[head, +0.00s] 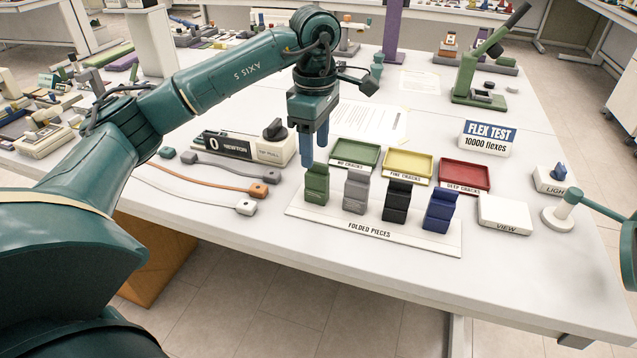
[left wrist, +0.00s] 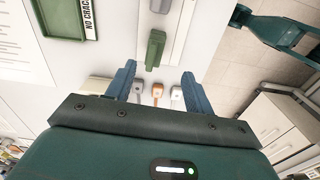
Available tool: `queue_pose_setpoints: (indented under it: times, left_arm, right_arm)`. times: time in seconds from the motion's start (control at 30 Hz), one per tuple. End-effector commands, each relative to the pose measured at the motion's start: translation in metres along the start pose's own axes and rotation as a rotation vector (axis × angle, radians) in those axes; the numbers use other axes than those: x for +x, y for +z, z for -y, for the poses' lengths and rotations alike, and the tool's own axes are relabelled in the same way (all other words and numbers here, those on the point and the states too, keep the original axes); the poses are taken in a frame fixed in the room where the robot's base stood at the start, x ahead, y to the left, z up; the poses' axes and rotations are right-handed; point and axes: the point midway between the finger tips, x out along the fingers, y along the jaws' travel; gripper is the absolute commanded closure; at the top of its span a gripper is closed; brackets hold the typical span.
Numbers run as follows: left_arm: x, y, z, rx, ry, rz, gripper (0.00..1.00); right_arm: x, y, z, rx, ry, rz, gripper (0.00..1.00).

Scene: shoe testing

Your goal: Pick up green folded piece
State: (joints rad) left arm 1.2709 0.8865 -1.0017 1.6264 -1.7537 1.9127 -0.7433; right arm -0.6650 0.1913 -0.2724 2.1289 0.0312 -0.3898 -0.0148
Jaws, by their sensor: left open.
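The green folded piece (head: 316,184) stands upright at the left end of the white "FOLDED PIECES" base (head: 371,232). It also shows in the left wrist view (left wrist: 155,49), just beyond the fingertips and roughly centred between them. My left gripper (head: 313,158) points down close above the green piece. Its blue fingers (left wrist: 158,72) are apart with nothing between them. In the head view the fingers end near the top of the green piece; I cannot tell whether they touch it. My right gripper is not in view.
Grey (head: 356,190), black (head: 397,201) and blue (head: 440,209) folded pieces stand to the right. Green (head: 355,152), yellow (head: 408,162) and red (head: 464,175) trays lie behind. A Newton meter (head: 240,146) and cabled sensors (head: 258,190) lie left.

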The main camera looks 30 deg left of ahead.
Motion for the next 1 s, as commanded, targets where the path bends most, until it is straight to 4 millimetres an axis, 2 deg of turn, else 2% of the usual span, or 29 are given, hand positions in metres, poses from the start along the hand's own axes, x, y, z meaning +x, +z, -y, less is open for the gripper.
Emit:
queue_pose_setpoints:
  times: [0.13, 0.43, 0.7, 1.0]
  left_arm:
    - [0.027, 0.0, 0.0, 0.001, -0.004, 0.001, 0.47]
    - [0.052, 0.001, -0.002, 0.001, -0.002, 0.003, 0.47]
    - [0.09, 0.0, -0.007, 0.001, -0.002, 0.004, 0.47]
    - [0.096, 0.001, -0.007, 0.001, 0.001, 0.004, 0.47]
  right_arm:
    - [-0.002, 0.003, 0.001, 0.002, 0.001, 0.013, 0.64]
    - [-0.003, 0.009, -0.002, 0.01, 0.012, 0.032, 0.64]
    - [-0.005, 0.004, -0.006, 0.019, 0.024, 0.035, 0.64]
    - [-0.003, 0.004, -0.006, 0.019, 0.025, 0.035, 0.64]
